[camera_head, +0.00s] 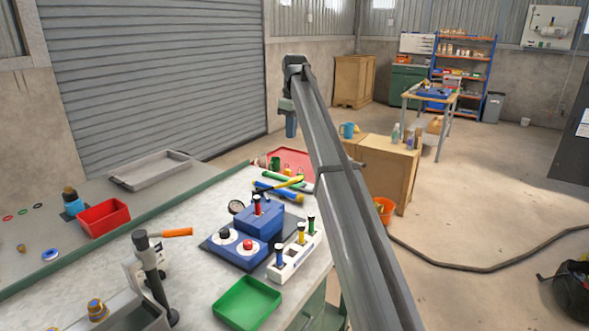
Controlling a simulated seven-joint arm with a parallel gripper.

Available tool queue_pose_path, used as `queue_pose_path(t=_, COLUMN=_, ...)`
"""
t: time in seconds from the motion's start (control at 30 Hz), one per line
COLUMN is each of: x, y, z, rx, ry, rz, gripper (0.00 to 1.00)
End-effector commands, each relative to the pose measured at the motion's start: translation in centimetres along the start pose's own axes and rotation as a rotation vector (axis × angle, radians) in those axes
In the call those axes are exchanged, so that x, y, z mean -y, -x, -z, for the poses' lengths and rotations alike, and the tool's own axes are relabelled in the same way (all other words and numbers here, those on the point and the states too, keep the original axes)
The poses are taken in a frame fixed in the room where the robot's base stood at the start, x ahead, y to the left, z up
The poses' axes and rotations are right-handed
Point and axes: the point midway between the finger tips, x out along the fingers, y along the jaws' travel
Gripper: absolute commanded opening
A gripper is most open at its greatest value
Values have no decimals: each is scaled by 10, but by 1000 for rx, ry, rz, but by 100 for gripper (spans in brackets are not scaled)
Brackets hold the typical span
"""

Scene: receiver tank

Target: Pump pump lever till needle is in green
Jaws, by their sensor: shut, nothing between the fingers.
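A small round dial with a dark rim (237,207) stands at the back left of a blue block-shaped unit (262,222) on the workbench. Its needle and any green zone are too small to read. I cannot tell for certain which part is the pump lever. Long blue and yellow bars (278,190) lie behind the unit, and an orange handle (178,232) sticks out beside a grey post at the left. My gripper (291,128) hangs pointing down at the end of my raised arm, shut and empty. It is above and beyond the unit, touching nothing.
A white block with several coloured-top pegs (293,258) and a green tray (247,303) sit in front of the unit. The dark-capped grey post (150,268) stands at the left. A red tray (303,160) lies behind; a red bin (104,216) sits far left.

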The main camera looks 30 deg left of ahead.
Motion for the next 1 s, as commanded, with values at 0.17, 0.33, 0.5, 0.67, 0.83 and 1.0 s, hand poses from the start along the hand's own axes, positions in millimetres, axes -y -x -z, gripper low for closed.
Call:
queue_pose_path(t=0.17, x=0, y=0, z=0, rx=0, ry=0, rz=0, gripper=0)
queue_pose_path(t=0.33, x=0, y=-2, z=0, rx=0, ry=0, rz=0, gripper=0)
queue_pose_path(t=0.5, x=1, y=-14, z=-1, rx=1, ry=0, rz=1, gripper=0)
queue_pose_path(t=0.67, x=1, y=-40, z=-1, rx=1, ry=-1, rz=1, gripper=0)
queue_pose_path(t=0.83, x=1, y=-70, z=-2, rx=2, ry=-1, rz=1, gripper=0)
queue_pose_path(t=1.0, x=1, y=-99, z=-1, rx=2, ry=-1, rz=1, gripper=0)
